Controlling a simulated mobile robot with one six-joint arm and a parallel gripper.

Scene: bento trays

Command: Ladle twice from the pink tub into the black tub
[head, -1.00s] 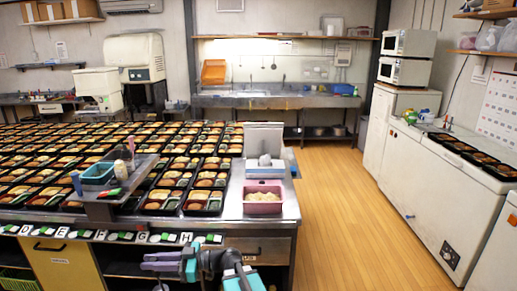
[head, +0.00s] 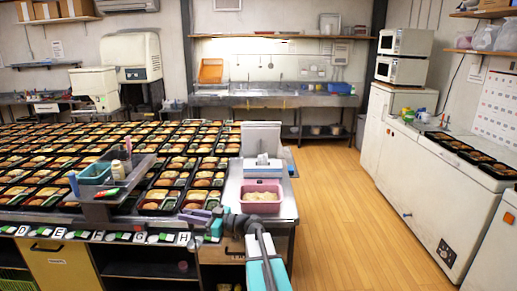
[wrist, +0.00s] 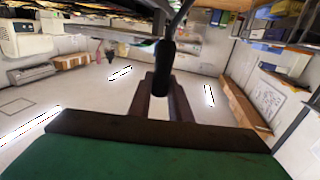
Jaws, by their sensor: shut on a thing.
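The pink tub (head: 262,206) sits at the right end of the steel counter, with pale food inside. My gripper (head: 192,214) is at the counter's front edge, left of and apart from the tub, pointing left. In the wrist view my gripper (wrist: 165,85) is shut on a black handle (wrist: 166,60) with a thin metal shaft, which looks like the ladle. The ladle's bowl cannot be made out. I cannot pick out the black tub in either view.
Many filled bento trays (head: 60,154) cover the counter to the left. A raised grey shelf (head: 105,208) carries a teal basket (head: 94,174) and bottles. A grey-white device (head: 262,140) stands behind the pink tub. The wooden floor (head: 335,215) at right is clear.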

